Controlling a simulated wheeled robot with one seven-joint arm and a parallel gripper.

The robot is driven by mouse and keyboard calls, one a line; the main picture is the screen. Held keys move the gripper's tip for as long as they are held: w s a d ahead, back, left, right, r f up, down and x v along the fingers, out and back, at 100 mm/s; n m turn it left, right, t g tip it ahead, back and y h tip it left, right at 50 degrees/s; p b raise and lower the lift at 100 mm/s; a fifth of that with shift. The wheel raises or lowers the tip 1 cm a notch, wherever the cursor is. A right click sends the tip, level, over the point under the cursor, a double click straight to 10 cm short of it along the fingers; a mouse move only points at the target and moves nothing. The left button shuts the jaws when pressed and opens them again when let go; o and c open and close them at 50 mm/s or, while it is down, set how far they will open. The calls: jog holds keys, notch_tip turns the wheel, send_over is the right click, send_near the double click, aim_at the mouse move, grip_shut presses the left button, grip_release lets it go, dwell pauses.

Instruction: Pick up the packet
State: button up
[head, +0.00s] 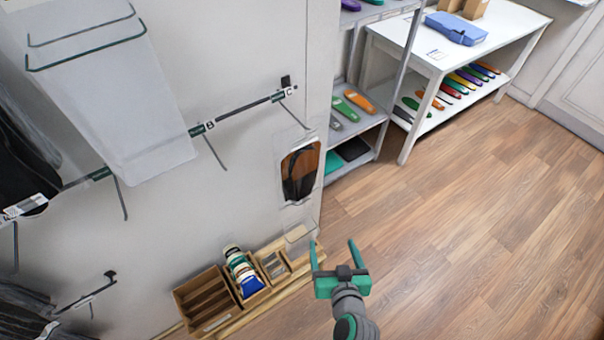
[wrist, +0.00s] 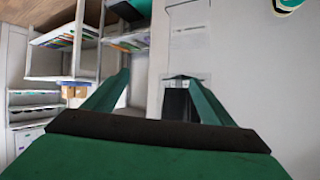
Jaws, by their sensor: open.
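A clear packet with a brown and black piece inside (head: 300,172) is upright against the pale wall, near the wall's right edge. My gripper (head: 333,245) is open and empty, below and to the right of this packet in the head view, apart from it. In the wrist view, my open gripper (wrist: 160,80) points toward the pale wall and the shelves. A dark upright shape (wrist: 177,103) shows near the right finger and is partly hidden by it; I cannot tell if it is the packet.
A large translucent sheet (head: 120,110) hangs at the upper left, near wall rails with hooks (head: 210,127). Wooden trays (head: 205,300) with colourful pieces sit low by the wall. A grey shelf (head: 365,122) and a white table (head: 490,45) stand behind. The wooden floor (head: 480,230) is clear at right.

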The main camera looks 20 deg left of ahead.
jog(key=w+a+r+n+g+y, duration=0.1)
jog(key=w+a+r+n+y, duration=0.3)
jog(key=r, duration=0.3)
jog(key=n+g+y, duration=0.1)
jog(key=n+g, duration=0.1)
jog(key=n, duration=0.1)
send_near(305, 187)
jog(key=shift+x, duration=3.95)
jog(key=shift+d, duration=0.1)
jog(key=c, duration=1.2)
